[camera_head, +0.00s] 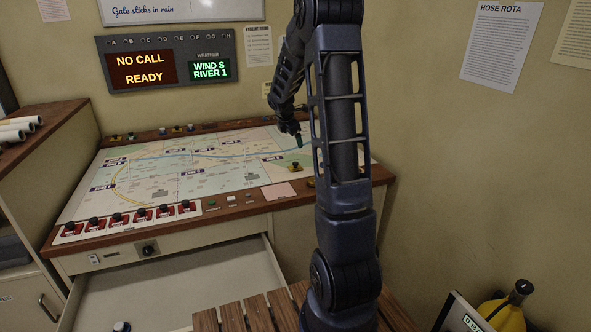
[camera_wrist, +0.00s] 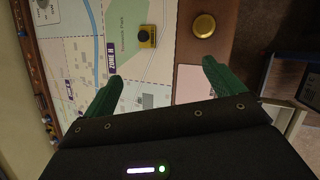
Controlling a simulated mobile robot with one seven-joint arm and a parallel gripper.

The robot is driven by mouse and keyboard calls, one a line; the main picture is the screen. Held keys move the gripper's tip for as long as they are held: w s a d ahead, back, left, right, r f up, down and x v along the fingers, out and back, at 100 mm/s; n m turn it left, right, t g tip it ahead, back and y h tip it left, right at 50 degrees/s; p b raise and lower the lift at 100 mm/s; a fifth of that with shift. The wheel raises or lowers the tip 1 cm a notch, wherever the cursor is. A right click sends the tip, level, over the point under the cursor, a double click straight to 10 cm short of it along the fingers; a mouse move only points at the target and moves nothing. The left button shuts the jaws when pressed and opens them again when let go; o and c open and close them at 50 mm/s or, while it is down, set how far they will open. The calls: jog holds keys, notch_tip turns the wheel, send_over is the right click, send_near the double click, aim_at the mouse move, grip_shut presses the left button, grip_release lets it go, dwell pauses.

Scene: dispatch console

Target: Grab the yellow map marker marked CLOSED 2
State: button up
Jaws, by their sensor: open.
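A yellow map marker (camera_wrist: 147,41) with a black knob stands on the map in the wrist view, beyond the gap between my fingers. Its lettering is too small to read, so I cannot tell whether it says CLOSED 2. What looks like the same marker (camera_head: 297,167) shows small on the right part of the map in the head view. My gripper (camera_wrist: 160,86) is open and empty, with its two green fingers wide apart above the console. In the head view my gripper (camera_head: 299,139) hangs over the map's right side, partly hidden by my arm.
The map (camera_head: 190,170) has a wooden rim with several small knobs (camera_head: 163,131) at the back. Red-based knobs (camera_head: 117,218) line the front left. A pink paper (camera_head: 280,191) and a brass button (camera_wrist: 204,25) are near the marker. A drawer (camera_head: 180,285) stands open below.

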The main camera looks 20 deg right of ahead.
aim_at(296, 163)
jog(key=w+d+f+n, duration=0.1)
jog(key=w+f+n, duration=0.1)
jog(key=w+f, duration=0.2)
jog(key=w+d+f+n, duration=0.2)
jog(key=w+f, duration=0.2)
jog(key=f, duration=0.3)
jog(key=w+d+f+n, duration=0.2)
jog(key=w+f, duration=0.2)
jog(key=f, duration=0.2)
jog(key=shift+f+n, duration=0.15)
jog(key=shift+n, duration=0.15)
jog(key=shift+d+x, duration=0.15)
jog(key=shift+x, duration=1.15)
jog(key=shift+d+x, duration=0.15)
jog(key=shift+x, duration=1.15)
jog(key=c, duration=1.3)
